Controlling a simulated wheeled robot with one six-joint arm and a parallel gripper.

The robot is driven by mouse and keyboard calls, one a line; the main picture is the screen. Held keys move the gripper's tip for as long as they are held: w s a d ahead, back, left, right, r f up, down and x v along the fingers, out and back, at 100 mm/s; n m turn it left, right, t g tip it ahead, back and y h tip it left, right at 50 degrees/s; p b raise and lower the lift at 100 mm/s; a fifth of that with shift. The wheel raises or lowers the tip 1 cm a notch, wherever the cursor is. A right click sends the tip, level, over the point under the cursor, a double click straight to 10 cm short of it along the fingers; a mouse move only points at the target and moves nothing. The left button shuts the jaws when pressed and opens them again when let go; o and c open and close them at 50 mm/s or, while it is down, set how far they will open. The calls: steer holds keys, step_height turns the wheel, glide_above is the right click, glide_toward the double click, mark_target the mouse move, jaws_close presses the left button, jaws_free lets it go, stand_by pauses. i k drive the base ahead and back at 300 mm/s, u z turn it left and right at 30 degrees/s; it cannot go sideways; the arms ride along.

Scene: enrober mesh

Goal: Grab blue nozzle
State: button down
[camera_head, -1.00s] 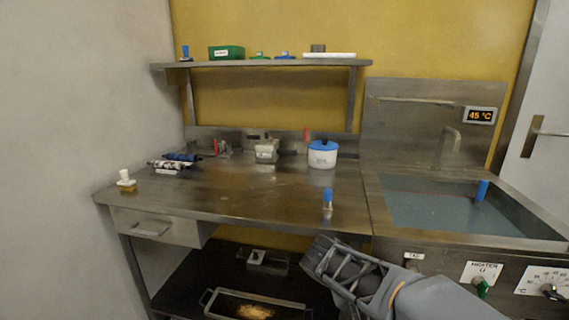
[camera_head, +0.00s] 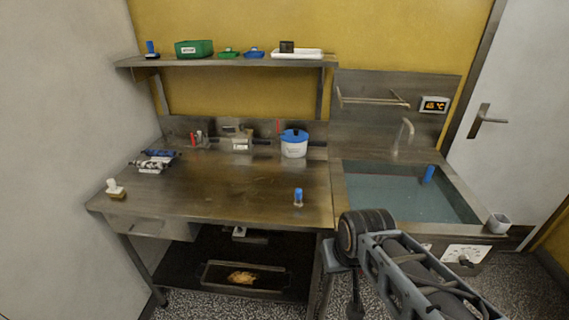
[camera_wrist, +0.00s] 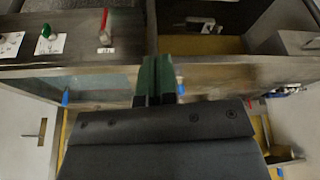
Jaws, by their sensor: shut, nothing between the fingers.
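Several blue-topped pieces show, and I cannot tell which is the nozzle. A small upright blue-capped piece (camera_head: 298,197) stands on the steel table near its front right. Another blue piece (camera_head: 428,174) is in the sink at its far right corner. A third blue piece (camera_head: 151,48) stands at the left end of the shelf. In the wrist view my gripper (camera_wrist: 158,84) is shut and empty, pointing away from the wrist. A bit of blue (camera_wrist: 180,88) shows just right of the fingers, partly hidden. My gripper's fingers are not clear in the head view.
The sink (camera_head: 345,190) adjoins the table's right side. A white pot with blue lid (camera_head: 293,149) stands at the table's back. A white-topped piece (camera_head: 114,187) sits at the front left. A shelf (camera_head: 220,63) overhangs the back. The table's middle is clear.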

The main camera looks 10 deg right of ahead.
mark_target(298, 202)
steer(key=z, duration=0.35)
steer(key=i, duration=0.4)
steer(key=u, duration=1.85)
